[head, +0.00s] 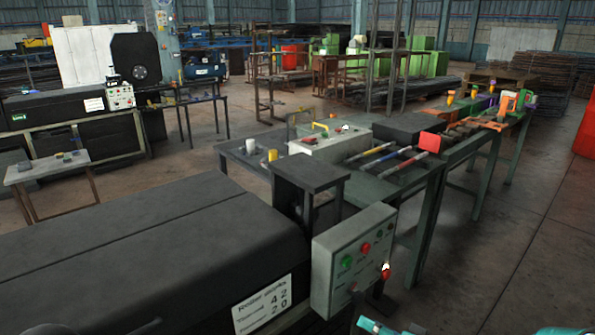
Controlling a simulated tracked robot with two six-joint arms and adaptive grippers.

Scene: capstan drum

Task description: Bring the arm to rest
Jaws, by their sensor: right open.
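My right gripper (370,288) shows small and dark at the bottom, right of centre. Its jaws are open and point up at the lower right part of a grey control box (352,258). A red knob or lever with a pale tip (385,271) is on or just in front of the box, close to the fingertips. I cannot tell whether they touch. Nothing shows between the jaws. Teal parts of my arm show below, at the bottom edge. My left gripper is not in view.
A long black machine housing (130,245) fills the lower left. A green-grey bench (430,185) with coloured rods and tools stands behind the control box. A second black machine with a round dark disc (139,72) stands at the back left. Bare floor (530,240) is clear at right.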

